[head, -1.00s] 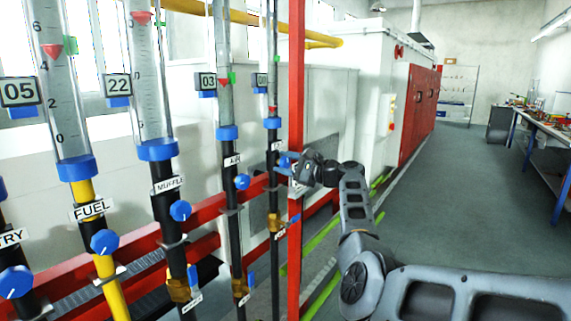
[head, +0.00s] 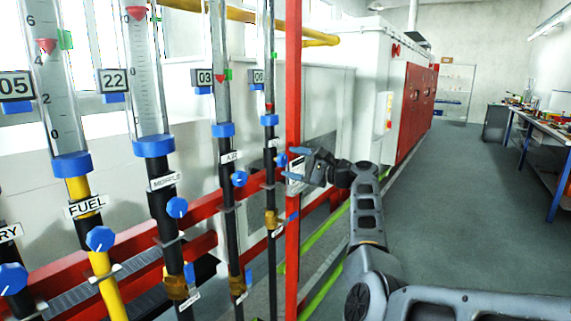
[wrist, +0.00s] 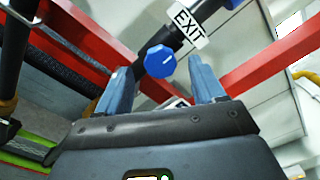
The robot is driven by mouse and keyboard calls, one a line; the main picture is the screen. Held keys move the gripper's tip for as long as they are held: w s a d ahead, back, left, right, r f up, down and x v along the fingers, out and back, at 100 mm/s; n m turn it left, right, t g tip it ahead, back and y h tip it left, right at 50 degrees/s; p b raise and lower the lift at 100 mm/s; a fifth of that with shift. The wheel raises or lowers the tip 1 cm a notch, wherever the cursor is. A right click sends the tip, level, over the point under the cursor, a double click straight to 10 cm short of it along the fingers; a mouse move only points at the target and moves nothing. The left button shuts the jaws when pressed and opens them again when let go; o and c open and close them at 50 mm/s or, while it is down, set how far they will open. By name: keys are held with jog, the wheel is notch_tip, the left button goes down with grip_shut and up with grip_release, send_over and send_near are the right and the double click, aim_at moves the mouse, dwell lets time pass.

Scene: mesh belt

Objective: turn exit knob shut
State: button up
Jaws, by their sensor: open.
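The exit knob is a round blue knob (wrist: 160,60) with a white pointer line, on a dark pipe beside the EXIT label (wrist: 186,24) in the wrist view. In the head view the knob (head: 281,160) shows small on the rightmost pipe, just left of the red post. My gripper (wrist: 158,66) is open and empty. Its two blue fingers point at the knob, which appears between the tips and looks a little beyond them. In the head view my gripper (head: 298,162) is at the red post, right of the knob. Contact is not visible.
A red upright post (head: 293,230) stands close to my gripper, and red rails (head: 205,207) run behind the pipes. Other blue knobs, such as the fuel knob (head: 100,239), stand to the left. The grey floor (head: 450,200) on the right is clear.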

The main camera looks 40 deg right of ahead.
jog(key=shift+v, duration=1.8)
jog(key=s+a+f+g+h, duration=0.2)
jog(key=s+f+h, duration=0.15)
jog(key=f, duration=0.85)
jog(key=s+a+f+n+g+h, duration=0.2)
jog(key=s+a+f+n, duration=0.25)
jog(key=s+f, duration=0.6)
jog(key=s+a+f+n+g+h, duration=0.1)
jog(key=s+a+f+n+h, duration=0.3)
jog(key=s+f, duration=0.6)
jog(key=s+a+r+n+y, duration=0.1)
jog(key=s+a+r+n, duration=0.2)
jog(key=s+a, duration=0.45)
jog(key=s+a+r+n+t+y, duration=0.1)
jog(key=s+a+r+n, duration=0.2)
jog(key=s, duration=0.7)
jog(key=s+a+r+n+y, duration=0.1)
jog(key=s+a+r+n, duration=0.1)
jog(key=s+a+n, duration=0.4)
jog(key=s+a+r+n+t+y, duration=0.1)
jog(key=s+a+r+y, duration=0.1)
jog(key=s+a+r, duration=0.5)
jog(key=shift+s+r, duration=1)
jog(key=shift+s, duration=0.1)
jog(key=shift+n, duration=0.25)
